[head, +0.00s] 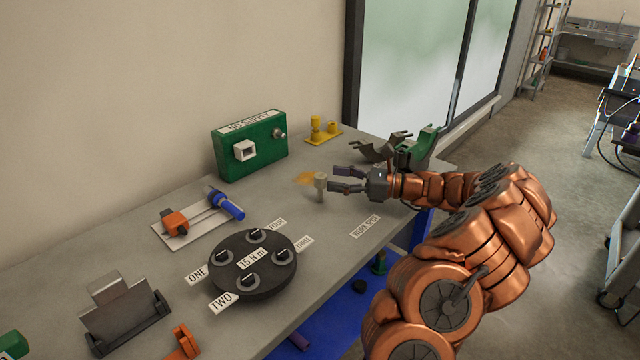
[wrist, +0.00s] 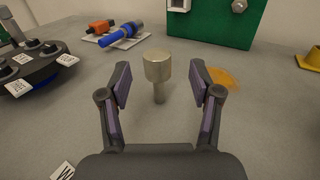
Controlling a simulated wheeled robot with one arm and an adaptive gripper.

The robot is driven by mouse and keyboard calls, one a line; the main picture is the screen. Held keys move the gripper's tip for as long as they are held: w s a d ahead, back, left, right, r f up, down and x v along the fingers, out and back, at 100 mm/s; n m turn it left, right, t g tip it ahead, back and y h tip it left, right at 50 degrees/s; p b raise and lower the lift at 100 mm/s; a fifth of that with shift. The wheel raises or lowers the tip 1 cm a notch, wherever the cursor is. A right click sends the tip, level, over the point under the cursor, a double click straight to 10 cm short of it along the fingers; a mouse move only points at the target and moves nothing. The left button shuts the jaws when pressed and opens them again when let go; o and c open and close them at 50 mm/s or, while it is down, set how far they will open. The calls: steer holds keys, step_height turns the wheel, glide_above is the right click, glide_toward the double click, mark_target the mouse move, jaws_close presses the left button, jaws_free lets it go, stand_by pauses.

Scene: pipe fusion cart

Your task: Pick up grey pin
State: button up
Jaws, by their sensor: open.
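The grey pin (head: 320,186) stands upright on the grey bench, with a wide round head on a thinner stem. In the wrist view the pin (wrist: 158,75) is centred between and just beyond the fingertips. My gripper (head: 345,180) is open, low over the bench, its fingers pointing at the pin from the right. In the wrist view both fingers of my gripper (wrist: 158,85) are spread with a gap on each side of the pin. Nothing is held.
A black round fixture (head: 252,265) with numbered labels stands to the left. A green box (head: 249,150) is at the back. A blue and orange tool plate (head: 198,226), yellow part (head: 322,130) and green cradle (head: 418,146) are nearby. Bare bench surrounds the pin.

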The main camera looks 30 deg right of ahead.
mark_target(320, 175)
steer(key=x, duration=0.5)
steer(key=shift+s+a+r, duration=0.1)
steer(key=shift+s+r, duration=0.1)
steer(key=shift+r, duration=0.05)
steer(key=shift+c, duration=0.3)
jaws_close()
